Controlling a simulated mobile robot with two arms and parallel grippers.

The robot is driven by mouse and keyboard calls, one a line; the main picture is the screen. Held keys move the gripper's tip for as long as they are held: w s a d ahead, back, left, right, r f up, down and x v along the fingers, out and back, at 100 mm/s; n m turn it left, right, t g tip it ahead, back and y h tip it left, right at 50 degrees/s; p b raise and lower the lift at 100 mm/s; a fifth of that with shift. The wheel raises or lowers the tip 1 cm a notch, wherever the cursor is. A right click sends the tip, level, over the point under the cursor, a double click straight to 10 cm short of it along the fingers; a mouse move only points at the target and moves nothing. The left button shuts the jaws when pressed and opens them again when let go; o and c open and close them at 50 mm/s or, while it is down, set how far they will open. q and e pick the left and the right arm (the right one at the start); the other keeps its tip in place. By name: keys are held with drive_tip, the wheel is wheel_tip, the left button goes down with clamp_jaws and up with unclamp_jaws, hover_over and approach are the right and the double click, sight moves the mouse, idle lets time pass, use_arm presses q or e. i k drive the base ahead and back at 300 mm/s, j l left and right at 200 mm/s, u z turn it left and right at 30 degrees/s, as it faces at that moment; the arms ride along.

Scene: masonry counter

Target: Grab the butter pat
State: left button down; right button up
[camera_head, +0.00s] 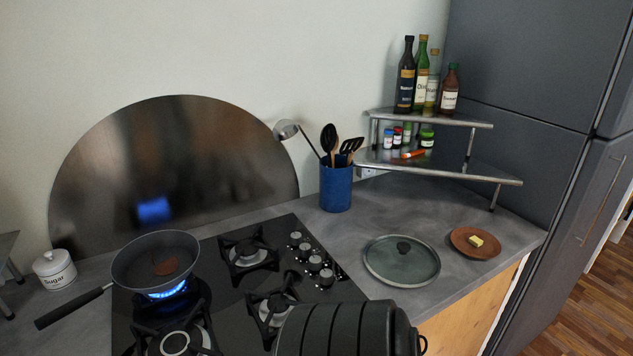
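The butter pat (476,241) is a small pale yellow piece. It lies on a round brown plate (463,248) near the right end of the grey counter. Neither of my grippers shows in the head view, so I cannot see whether they are open or shut. A dark ribbed form at the bottom middle may be part of my own arm; no fingers show on it.
A glass lid (402,263) lies left of the plate. A steel corner shelf (440,168) with bottles stands behind, beside a blue utensil holder (336,189). A frying pan (140,262) sits over a lit burner at left. A sugar jar (54,271) stands far left.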

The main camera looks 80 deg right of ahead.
sight(476, 241)
drive_tip(key=z, duration=3.55)
drive_tip(key=u, duration=0.35)
drive_tip(key=i+l+u, duration=0.15)
drive_tip(key=u, duration=0.2)
drive_tip(key=l+u, duration=0.35)
drive_tip(key=i+l+u, duration=0.1)
drive_tip(key=l+u, duration=0.3)
